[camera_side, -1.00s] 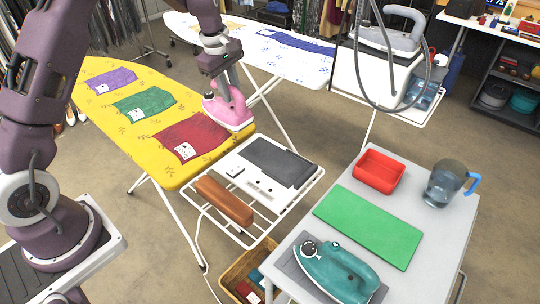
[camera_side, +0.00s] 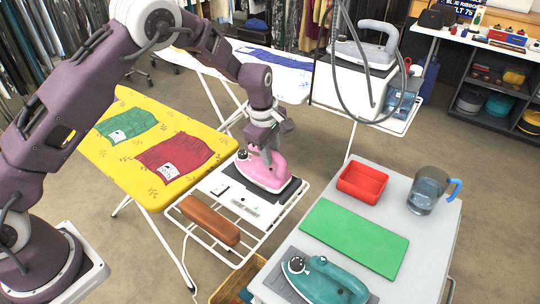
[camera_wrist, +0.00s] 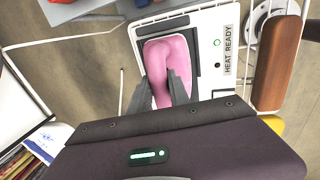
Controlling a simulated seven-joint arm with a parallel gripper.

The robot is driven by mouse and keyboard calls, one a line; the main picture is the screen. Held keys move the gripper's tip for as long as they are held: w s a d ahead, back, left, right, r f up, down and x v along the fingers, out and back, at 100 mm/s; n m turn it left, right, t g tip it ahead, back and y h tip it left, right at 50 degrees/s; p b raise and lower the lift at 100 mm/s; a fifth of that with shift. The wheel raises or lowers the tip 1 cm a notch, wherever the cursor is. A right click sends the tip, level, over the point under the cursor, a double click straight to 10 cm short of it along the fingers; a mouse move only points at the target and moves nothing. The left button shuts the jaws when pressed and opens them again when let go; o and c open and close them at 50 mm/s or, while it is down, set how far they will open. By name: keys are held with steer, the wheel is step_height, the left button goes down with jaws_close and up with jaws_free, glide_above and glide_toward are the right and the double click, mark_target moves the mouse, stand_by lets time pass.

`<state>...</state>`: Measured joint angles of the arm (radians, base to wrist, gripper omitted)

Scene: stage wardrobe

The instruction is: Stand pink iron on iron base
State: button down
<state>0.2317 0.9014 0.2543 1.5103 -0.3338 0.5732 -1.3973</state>
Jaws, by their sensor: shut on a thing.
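The pink iron (camera_side: 264,174) is over the dark pad of the iron base (camera_side: 240,200), a white unit on a wire rack beside the yellow ironing board. It looks flat and level there; I cannot tell whether its sole touches the pad. My gripper (camera_side: 266,150) is above it, pointing down, shut on its handle. In the wrist view the pink iron (camera_wrist: 168,62) lies between my two fingers (camera_wrist: 162,92), inside the dark pad's outline. The base's white panel (camera_wrist: 212,45) reads "HEAT READY" with a green light.
A brown padded block (camera_side: 209,220) lies on the rack in front of the base. A grey table to the right holds a teal iron (camera_side: 325,283), green mat (camera_side: 354,237), red tray (camera_side: 363,182) and water jug (camera_side: 427,190). A grey iron (camera_side: 363,45) with a hose stands behind.

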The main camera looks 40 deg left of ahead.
steer(key=shift+f, duration=0.25)
steer(key=shift+f, duration=0.1)
steer(key=c, duration=1.2)
jaws_free()
steer(key=shift+c, duration=0.2)
step_height(320, 180, up, 12)
steer(key=s, duration=0.2)
steer(key=shift+s, duration=0.2)
